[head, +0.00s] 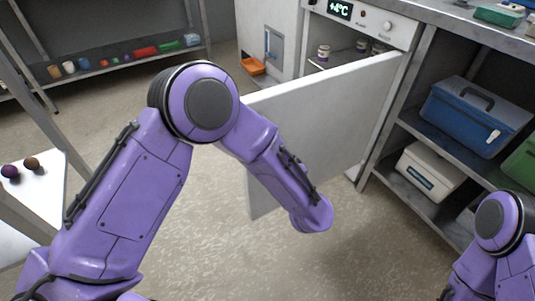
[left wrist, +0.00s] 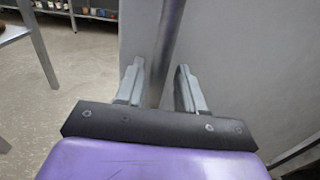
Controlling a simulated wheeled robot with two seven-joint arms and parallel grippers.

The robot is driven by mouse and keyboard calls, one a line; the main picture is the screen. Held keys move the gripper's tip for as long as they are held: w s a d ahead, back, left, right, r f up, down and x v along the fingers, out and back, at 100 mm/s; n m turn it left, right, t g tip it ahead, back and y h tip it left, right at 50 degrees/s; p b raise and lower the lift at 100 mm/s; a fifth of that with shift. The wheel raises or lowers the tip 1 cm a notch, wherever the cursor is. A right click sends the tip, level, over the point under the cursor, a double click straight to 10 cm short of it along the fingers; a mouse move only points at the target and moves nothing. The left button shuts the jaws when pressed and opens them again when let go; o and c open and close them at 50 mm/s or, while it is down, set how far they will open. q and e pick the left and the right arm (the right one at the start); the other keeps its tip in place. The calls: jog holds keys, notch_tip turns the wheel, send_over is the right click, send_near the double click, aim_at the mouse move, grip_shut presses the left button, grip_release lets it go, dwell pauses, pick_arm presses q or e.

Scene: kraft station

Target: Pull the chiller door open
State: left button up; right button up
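The chiller door (head: 335,120) is a pale flat panel that stands wide open, swung out from the chiller (head: 362,20) with its lit +4°C display. My left arm reaches across in front of it; the left gripper's fingers are hidden in the head view. In the left wrist view, the left gripper (left wrist: 160,85) has its two fingers apart, with the grey upright bar handle (left wrist: 170,35) between them and visible gaps at the sides. The door face (left wrist: 240,70) fills the right of that view. My right gripper is out of view; only part of that arm shows.
Jars (head: 323,53) stand inside the chiller. To the right, shelves hold a blue toolbox (head: 475,115) and a white box (head: 430,170). A white side table (head: 40,190) with two dark balls is at left. Bare floor lies below the door.

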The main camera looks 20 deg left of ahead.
pick_arm(q)
jog(key=p+v, duration=0.1)
jog(key=v, duration=0.9)
jog(key=shift+s, duration=0.25)
jog(key=shift+d, duration=0.15)
